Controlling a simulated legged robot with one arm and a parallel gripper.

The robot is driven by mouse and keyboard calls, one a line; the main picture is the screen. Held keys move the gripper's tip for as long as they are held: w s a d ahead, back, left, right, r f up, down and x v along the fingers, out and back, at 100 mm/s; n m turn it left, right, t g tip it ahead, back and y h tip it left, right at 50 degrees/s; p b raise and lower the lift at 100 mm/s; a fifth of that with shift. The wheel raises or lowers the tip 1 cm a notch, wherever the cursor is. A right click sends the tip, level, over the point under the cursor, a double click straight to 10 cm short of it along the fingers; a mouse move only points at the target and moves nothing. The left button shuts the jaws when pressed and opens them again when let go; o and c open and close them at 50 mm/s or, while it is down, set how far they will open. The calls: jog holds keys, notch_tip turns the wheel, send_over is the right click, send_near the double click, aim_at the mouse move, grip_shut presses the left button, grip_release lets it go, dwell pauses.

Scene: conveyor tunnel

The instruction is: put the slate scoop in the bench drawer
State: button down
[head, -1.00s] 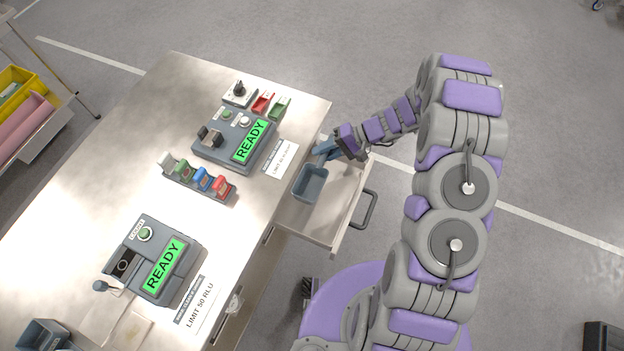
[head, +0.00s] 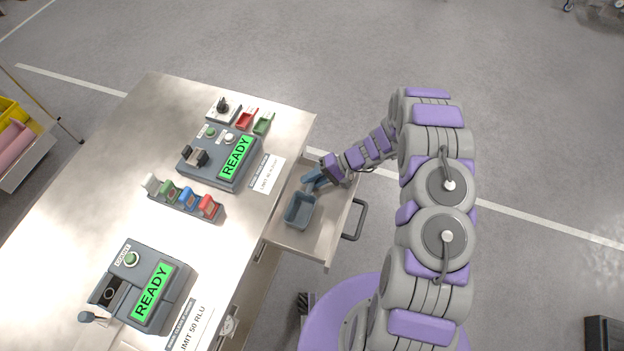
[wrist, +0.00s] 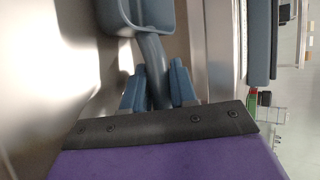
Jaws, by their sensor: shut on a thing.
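The slate scoop (head: 299,211) is a blue-grey open box with a handle. It is over or in the pulled-out bench drawer (head: 318,245), near the bench side. I cannot tell whether it touches the drawer floor. My gripper (head: 315,179) is shut on the scoop's handle, at the drawer's far end. In the wrist view my gripper's blue fingers (wrist: 157,88) stand on both sides of the handle. The scoop's bowl (wrist: 150,14) shows at the top there, partly cut off. The drawer's pull handle (head: 353,222) is on its right side.
The bench (head: 110,185) carries two consoles with green READY screens, an upper one (head: 212,165) and a lower one (head: 140,290). A row of coloured blocks (head: 186,197) lies between them. A cart (head: 25,150) stands at the left.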

jog(key=c, duration=0.9)
grip_release()
jog(key=p+v, duration=0.2)
jog(key=v, duration=1)
jog(key=s+r+g+h, duration=0.1)
jog(key=s+r+h, duration=0.3)
jog(key=r, duration=0.8)
jog(key=s+a+r+n+h, duration=0.1)
jog(key=s+r+h, duration=0.1)
jog(key=s+r, duration=0.8)
jog(key=s+d+r+h, duration=0.1)
jog(key=s+r, duration=0.1)
jog(key=s, duration=0.5)
jog(key=s+d+r+t+h, duration=0.1)
jog(key=s+d+r+h, duration=0.1)
jog(key=s, duration=0.4)
jog(key=s+d+r+h, duration=0.2)
jog(key=s+r, duration=0.2)
jog(key=s, duration=0.3)
jog(key=shift+s+r+m+t, duration=0.15)
jog(key=shift+s+m+t, duration=0.15)
jog(key=shift+t, duration=0.1)
